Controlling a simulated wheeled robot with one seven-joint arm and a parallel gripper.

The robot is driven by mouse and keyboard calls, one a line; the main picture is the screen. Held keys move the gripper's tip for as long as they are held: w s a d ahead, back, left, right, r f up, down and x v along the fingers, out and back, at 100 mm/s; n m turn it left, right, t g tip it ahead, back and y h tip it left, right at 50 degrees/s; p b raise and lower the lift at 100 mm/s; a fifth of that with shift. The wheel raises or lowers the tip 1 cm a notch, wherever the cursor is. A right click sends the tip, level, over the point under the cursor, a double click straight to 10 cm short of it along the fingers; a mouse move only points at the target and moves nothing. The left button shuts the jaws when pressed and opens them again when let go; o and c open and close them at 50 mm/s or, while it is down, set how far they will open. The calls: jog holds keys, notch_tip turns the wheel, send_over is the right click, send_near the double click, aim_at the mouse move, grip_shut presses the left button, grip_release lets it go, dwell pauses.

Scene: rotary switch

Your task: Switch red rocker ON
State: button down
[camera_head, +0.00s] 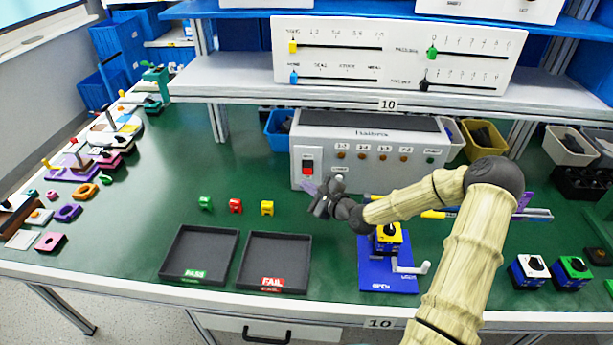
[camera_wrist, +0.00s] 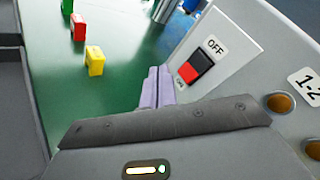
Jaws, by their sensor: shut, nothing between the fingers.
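The red rocker (camera_head: 308,168) sits on a white plate at the left of the grey panel box's front. In the wrist view the rocker (camera_wrist: 196,68) shows a red half and a black half, with OFF printed at one end and ON at the other. My gripper (camera_head: 309,187) is just in front of the box, slightly below the rocker. Its pale purple fingers (camera_wrist: 157,88) are shut together and empty, beside the rocker plate. I cannot tell whether the fingertips touch the box.
The panel box (camera_head: 370,160) also carries several round buttons. Green, red and yellow blocks (camera_head: 235,206) stand on the green table left of my gripper. PASS and FAIL trays (camera_head: 238,262) lie nearer the front. A blue base (camera_head: 372,284) with a yellow switch is below my arm.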

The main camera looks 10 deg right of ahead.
jog(key=shift+w+d+f, duration=0.1)
jog(key=shift+w+d, duration=0.15)
jog(key=shift+w, duration=0.45)
jog(key=shift+w+d+f, duration=0.1)
jog(key=shift+w+d, duration=0.1)
jog(key=shift+w, duration=0.5)
dwell(0.9)
jog(key=shift+w+d, duration=0.15)
jog(key=shift+w, duration=0.2)
jog(key=shift+w+d, duration=0.1)
jog(key=shift+w, duration=0.2)
dwell(0.6)
dwell(0.4)
jog(key=shift+s+a+p, duration=0.25)
jog(key=shift+s+p, duration=0.15)
jog(key=shift+s, duration=0.3)
jog(key=s, duration=0.1)
jog(key=s+a+p, duration=0.1)
jog(key=s, duration=0.1)
jog(key=s+p, duration=0.1)
jog(key=shift+s+a+r, duration=0.25)
jog(key=shift+s+r, duration=0.1)
jog(key=shift+s, duration=0.05)
